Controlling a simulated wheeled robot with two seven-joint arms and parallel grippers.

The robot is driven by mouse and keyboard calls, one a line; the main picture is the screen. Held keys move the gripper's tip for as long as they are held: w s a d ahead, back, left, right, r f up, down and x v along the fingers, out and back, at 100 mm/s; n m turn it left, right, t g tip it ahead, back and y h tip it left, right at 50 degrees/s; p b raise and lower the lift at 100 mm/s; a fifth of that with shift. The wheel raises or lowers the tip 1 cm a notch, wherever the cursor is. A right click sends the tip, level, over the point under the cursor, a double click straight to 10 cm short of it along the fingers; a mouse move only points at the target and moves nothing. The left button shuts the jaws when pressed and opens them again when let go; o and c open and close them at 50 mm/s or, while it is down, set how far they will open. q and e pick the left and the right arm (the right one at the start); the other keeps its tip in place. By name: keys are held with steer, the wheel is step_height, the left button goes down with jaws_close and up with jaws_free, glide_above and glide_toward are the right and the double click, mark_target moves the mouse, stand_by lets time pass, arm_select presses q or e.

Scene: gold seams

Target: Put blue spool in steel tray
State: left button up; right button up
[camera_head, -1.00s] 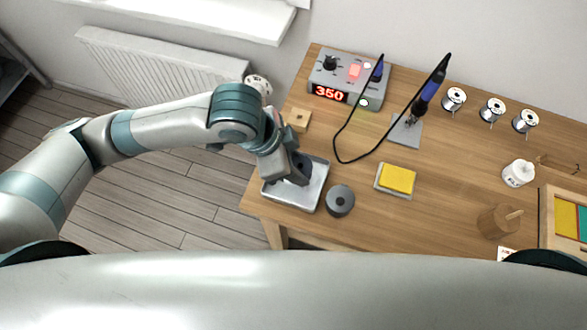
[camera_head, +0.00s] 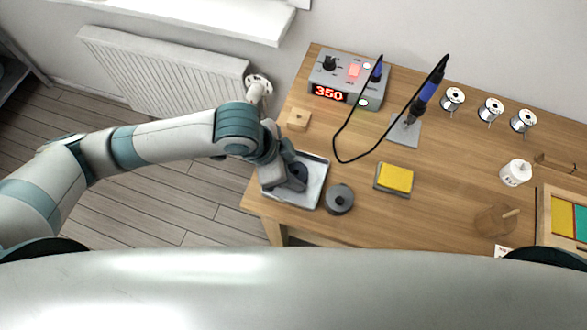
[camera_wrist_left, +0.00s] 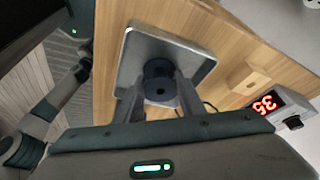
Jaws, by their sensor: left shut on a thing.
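The steel tray (camera_head: 307,202) is a shallow grey square dish at the table's front left corner. It also fills the middle of the left wrist view (camera_wrist_left: 140,48). My left gripper (camera_head: 291,176) is over the tray, pointing down into it. In the left wrist view its two fingers (camera_wrist_left: 160,95) are shut on a dark, navy-looking spool, the blue spool (camera_wrist_left: 158,68). The spool shows as a dark round shape within the tray's outline in the head view (camera_head: 298,178). I cannot tell whether it touches the tray floor. My right gripper is not in view.
A dark grey spool (camera_head: 340,199) stands just right of the tray. A yellow sponge (camera_head: 396,178), a soldering station (camera_head: 347,80) with a looping cable, and a small wooden block (camera_head: 298,119) lie beyond. Several silver spools stand at the back right. The table's left edge is close.

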arm_select(q)
steer(key=o, duration=1)
steer(key=shift+f, duration=0.1)
steer(key=b+v, duration=0.1)
steer(key=v, duration=1.1)
